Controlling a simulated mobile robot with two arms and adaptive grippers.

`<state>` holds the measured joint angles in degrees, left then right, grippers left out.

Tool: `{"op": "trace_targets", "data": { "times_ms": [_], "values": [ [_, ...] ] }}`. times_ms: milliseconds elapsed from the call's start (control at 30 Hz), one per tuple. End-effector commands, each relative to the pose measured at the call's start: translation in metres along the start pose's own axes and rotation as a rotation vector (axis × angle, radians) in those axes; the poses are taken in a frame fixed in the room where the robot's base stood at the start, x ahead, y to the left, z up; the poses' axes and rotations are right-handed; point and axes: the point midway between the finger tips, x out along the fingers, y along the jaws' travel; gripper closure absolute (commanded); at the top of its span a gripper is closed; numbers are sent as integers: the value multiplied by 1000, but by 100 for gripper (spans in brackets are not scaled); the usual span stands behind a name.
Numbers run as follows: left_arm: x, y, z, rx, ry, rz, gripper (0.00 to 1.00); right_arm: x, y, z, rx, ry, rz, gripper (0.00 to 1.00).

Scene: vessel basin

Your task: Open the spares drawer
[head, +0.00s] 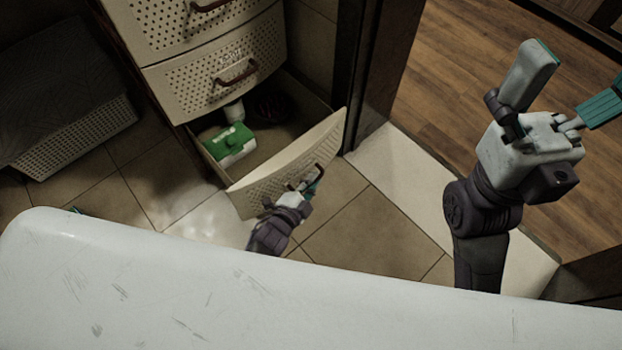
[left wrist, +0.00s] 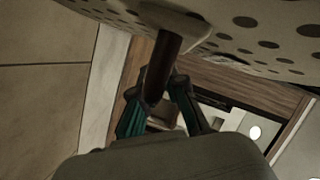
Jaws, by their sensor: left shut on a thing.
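The spares drawer (head: 262,190) is the bottom drawer of a cream perforated cabinet, and it stands pulled well out. Inside it lie a green and white box (head: 230,145), a white container (head: 234,111) and a dark coiled thing (head: 270,106). My left gripper (head: 307,187) is at the drawer front, shut on its dark handle. In the left wrist view the teal fingers (left wrist: 160,108) close around the brown handle (left wrist: 162,65) under the perforated front (left wrist: 235,45). My right gripper (head: 568,90) is raised at the right, fingers spread, empty and apart from the drawer.
Two upper drawers (head: 215,75) are shut above the open one. A perforated white basket (head: 75,135) stands on the tiles at the left. A dark door frame (head: 375,65) stands close right of the drawer. Tiled floor (head: 345,215) in front is clear.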

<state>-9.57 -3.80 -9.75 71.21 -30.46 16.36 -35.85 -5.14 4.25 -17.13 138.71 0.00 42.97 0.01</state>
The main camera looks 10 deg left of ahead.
Motion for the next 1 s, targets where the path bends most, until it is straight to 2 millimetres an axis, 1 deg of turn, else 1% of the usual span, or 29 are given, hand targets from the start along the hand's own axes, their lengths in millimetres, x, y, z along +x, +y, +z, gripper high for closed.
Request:
{"op": "trace_targets", "data": {
  "times_ms": [433, 467, 500, 600, 867, 1000],
  "values": [
    [0, 0, 0, -1, 0, 0, 100, 0, 0, -1, 1, 4, 0, 5],
    [0, 0, 0, -1, 0, 0, 83, 1, 0, -2, 1, 4, 0, 5],
    [0, 0, 0, -1, 0, 0, 76, 1, 0, -2, 1, 5, 0, 5],
    [0, 0, 0, 0, 0, 0, 63, 1, 0, -2, 1, 5, 0, 5],
    [0, 0, 0, 0, 0, 0, 63, 1, -1, -3, 2, 4, -3, 5],
    [-1, -6, -3, 2, 2, -2, 63, 1, 0, -3, 1, 4, -3, 5]
  ]
}}
